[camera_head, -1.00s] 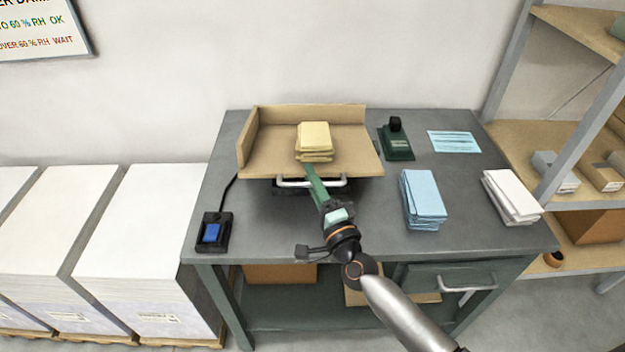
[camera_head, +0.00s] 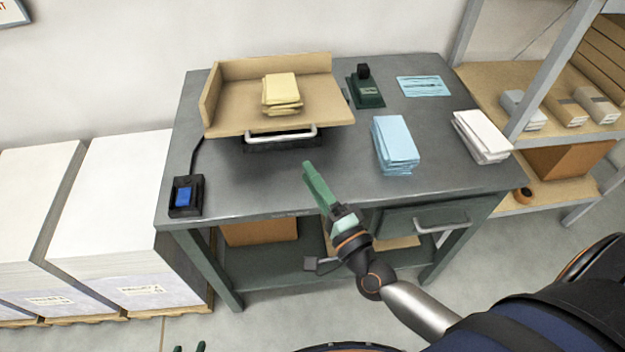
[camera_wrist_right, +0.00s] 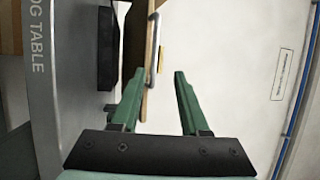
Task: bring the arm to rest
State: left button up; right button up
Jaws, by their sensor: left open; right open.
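My right gripper (camera_head: 309,170) is above the front part of the grey table (camera_head: 255,195), in front of the wooden jogging tray (camera_head: 225,120) and its metal handle (camera_head: 281,135), apart from both. In the right wrist view, the green fingers of the right gripper (camera_wrist_right: 157,76) stand apart with nothing between them. My left gripper (camera_head: 190,349) shows only as two green fingertips at the bottom edge of the head view; the rest is out of frame. A yellow paper stack (camera_head: 281,92) lies in the tray.
On the table are a blue paper stack (camera_head: 395,147), a white stack (camera_head: 482,138), a dark green stamp-like device (camera_head: 366,93), a blue sheet (camera_head: 422,86) and a blue-button box (camera_head: 185,196). Tall white paper stacks (camera_head: 115,205) stand left, a shelf (camera_head: 540,135) right.

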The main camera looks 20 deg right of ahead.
jog(key=shift+s+a, duration=0.1)
jog(key=shift+s, duration=0.05)
dwell(0.4)
jog(key=s+f+n+g+p, duration=0.4)
jog(key=s+f+n+g, duration=0.6)
jog(key=s+f+n, duration=0.4)
notch_tip(320, 180, down, 4)
jog(key=n, duration=0.3)
jog(key=shift+s+a+n+g+p, duration=0.2)
jog(key=shift+n+g+p, duration=0.1)
jog(key=shift+n, duration=0.1)
